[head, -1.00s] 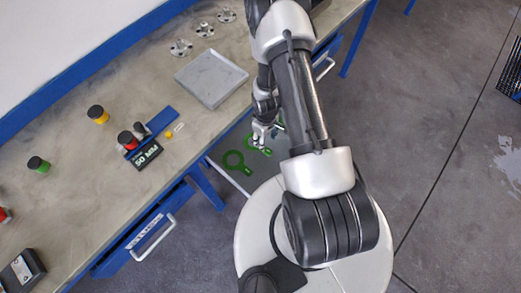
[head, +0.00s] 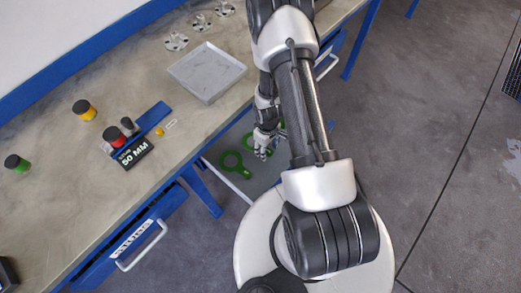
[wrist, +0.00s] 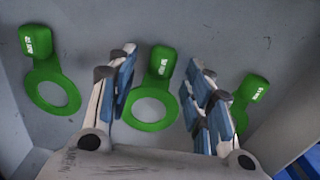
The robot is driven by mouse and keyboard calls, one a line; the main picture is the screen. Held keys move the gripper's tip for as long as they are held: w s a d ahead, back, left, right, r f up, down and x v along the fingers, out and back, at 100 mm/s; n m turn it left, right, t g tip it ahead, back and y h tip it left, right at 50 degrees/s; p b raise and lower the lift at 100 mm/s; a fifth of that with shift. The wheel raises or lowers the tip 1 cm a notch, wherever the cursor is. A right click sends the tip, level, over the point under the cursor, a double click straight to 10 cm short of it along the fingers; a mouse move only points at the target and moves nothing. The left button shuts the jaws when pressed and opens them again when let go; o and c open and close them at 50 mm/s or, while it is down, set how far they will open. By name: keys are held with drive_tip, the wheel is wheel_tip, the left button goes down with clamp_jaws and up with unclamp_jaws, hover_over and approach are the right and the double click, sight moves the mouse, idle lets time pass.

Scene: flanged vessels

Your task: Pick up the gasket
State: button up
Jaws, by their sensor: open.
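Green gaskets, each a ring with a labelled tab, lie in the open drawer. In the wrist view one gasket (wrist: 153,119) lies in the middle, between my gripper's fingers as seen from above. Another gasket (wrist: 41,75) lies to the left, and a third gasket (wrist: 243,95) to the right is partly hidden by a finger. My gripper, also in the wrist view (wrist: 165,72), is open and empty. I cannot tell its exact height above the gasket.
The grey drawer (head: 212,158) has walls close around the gaskets.

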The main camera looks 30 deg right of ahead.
clamp_jaws()
idle(0.7)
